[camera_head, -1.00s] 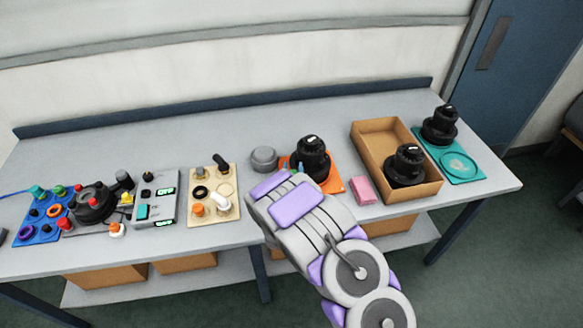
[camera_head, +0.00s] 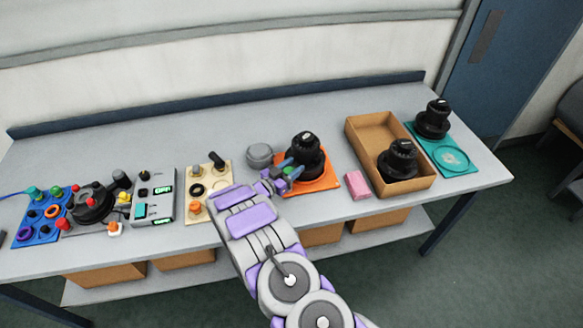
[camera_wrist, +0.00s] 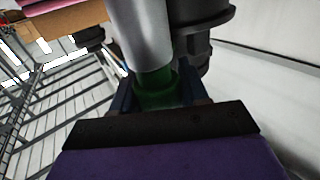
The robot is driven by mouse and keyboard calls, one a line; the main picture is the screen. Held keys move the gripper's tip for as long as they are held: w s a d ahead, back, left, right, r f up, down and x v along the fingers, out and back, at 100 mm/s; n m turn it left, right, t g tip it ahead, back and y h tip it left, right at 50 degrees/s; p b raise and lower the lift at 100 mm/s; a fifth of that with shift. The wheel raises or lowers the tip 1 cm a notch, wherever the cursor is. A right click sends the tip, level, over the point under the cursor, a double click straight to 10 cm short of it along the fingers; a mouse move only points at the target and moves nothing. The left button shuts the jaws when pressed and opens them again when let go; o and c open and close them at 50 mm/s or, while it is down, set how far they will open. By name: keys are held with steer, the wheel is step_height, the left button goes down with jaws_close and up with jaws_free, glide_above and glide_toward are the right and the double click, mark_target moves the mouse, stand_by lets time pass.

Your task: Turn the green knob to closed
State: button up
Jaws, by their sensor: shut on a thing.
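The green knob (camera_head: 292,173) is a small green part at the left of the black unit (camera_head: 306,158) on the orange board (camera_head: 325,183). In the wrist view the green knob (camera_wrist: 158,92) sits between my dark fingers, with a smooth grey metal cylinder (camera_wrist: 140,35) joined at its upper end. My gripper (camera_head: 285,170) reaches in from the left and is shut on the knob; it also shows in the wrist view (camera_wrist: 158,98). The fingers hide part of the knob, and its turned position cannot be read.
A round grey piece (camera_head: 260,155) stands close behind my gripper. The beige board (camera_head: 213,178) with several fittings lies to the left. A pink block (camera_head: 357,184) and a cardboard tray (camera_head: 366,133) lie to the right. The back of the table is clear.

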steer(key=shift+a+r+m+g+h, duration=0.1)
steer(key=shift+m+g+h, duration=0.3)
steer(key=shift+h, duration=0.1)
steer(key=o, duration=1)
steer(key=shift+a, duration=0.15)
steer(key=shift+s, duration=0.1)
steer(key=v, duration=1.7)
steer(key=shift+a+p, duration=0.15)
steer(key=shift+p, duration=0.2)
